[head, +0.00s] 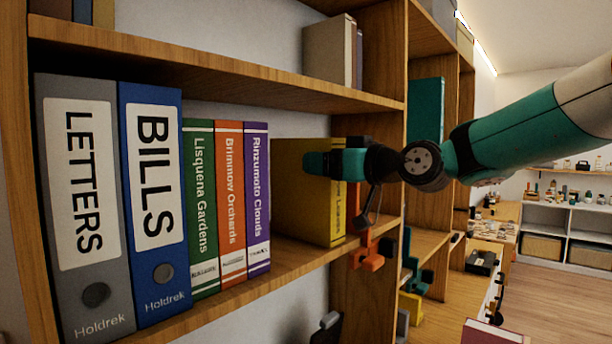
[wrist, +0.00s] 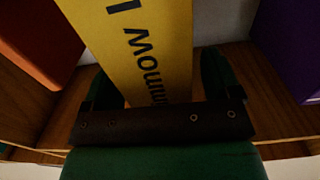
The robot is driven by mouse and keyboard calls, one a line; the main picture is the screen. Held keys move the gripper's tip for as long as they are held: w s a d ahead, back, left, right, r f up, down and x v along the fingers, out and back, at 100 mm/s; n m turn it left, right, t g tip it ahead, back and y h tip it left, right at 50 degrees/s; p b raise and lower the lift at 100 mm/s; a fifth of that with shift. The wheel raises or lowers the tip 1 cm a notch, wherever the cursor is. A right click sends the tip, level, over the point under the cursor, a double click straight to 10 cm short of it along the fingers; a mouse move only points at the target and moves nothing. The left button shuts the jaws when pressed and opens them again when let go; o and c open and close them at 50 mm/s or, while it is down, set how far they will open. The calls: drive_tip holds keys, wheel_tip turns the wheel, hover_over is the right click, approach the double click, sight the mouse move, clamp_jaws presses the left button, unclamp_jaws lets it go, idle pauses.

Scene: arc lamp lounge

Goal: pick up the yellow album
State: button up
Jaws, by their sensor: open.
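The yellow album (head: 291,195) stands upright on the middle shelf, right of the purple album. Its spine lettering is partly hidden by my gripper (head: 328,161) in the head view. In the wrist view the yellow album (wrist: 150,50) lies between the two green fingers of my gripper (wrist: 160,85). The fingers are open, one on each side of the spine. A gap shows at the right finger; contact at the left finger cannot be told.
Left of the yellow album stand the purple album (head: 257,200), orange album (head: 231,205), green album (head: 202,210), blue binder (head: 158,280) and grey binder (head: 80,285). An orange object (head: 373,250) is just right of the yellow album, near the upright shelf side.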

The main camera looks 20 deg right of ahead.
drive_tip(key=shift+w+a, duration=0.35)
drive_tip(key=shift+w, duration=0.2)
clamp_jaws()
drive_tip(key=shift+r, duration=0.1)
